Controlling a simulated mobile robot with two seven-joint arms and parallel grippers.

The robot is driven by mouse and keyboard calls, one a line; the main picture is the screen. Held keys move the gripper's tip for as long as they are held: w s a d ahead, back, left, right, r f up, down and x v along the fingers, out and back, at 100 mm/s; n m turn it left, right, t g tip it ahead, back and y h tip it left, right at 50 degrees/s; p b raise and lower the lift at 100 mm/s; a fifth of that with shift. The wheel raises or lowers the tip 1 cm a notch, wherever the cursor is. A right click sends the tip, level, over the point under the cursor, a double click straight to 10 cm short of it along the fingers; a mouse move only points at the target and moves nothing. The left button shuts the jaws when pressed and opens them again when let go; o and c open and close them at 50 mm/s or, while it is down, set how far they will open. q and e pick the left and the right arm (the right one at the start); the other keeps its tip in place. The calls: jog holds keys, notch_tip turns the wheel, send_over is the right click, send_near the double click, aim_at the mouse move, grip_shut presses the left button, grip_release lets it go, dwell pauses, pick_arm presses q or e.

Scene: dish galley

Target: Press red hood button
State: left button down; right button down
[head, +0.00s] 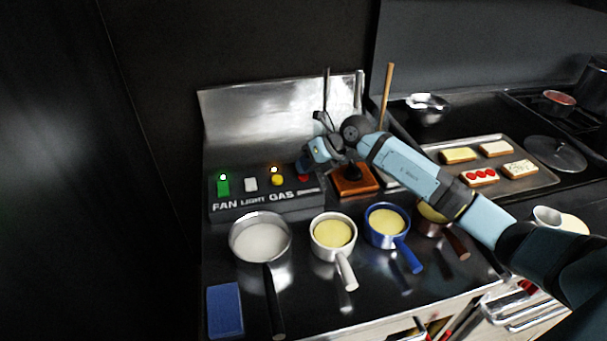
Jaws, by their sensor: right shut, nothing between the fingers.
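A dark control box (262,199) stands on the counter against the metal splashback. It bears a green FAN button (223,187), a white LIGHT button (251,184), a yellow GAS button (277,180) and a red button (303,177) at its right end. The red button is partly hidden by my right gripper (308,163). The right gripper is shut and empty, just above the red button. I cannot tell whether it touches it. My left gripper is not in view.
Pots stand in front of the box: a steel pan (261,239), a white pot (333,235), a blue pot (387,226) and a brown-handled pot (458,240). A wooden block (356,187) sits right of the box. A tray of toast (541,178) lies further right. A blue sponge (225,310) is front left.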

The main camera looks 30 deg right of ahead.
jog(key=shift+r+p, duration=0.65)
jog(key=shift+r, duration=0.2)
jog(key=shift+r+p, duration=1.7)
jog(key=shift+r, duration=0.85)
jog(key=shift+f, duration=0.1)
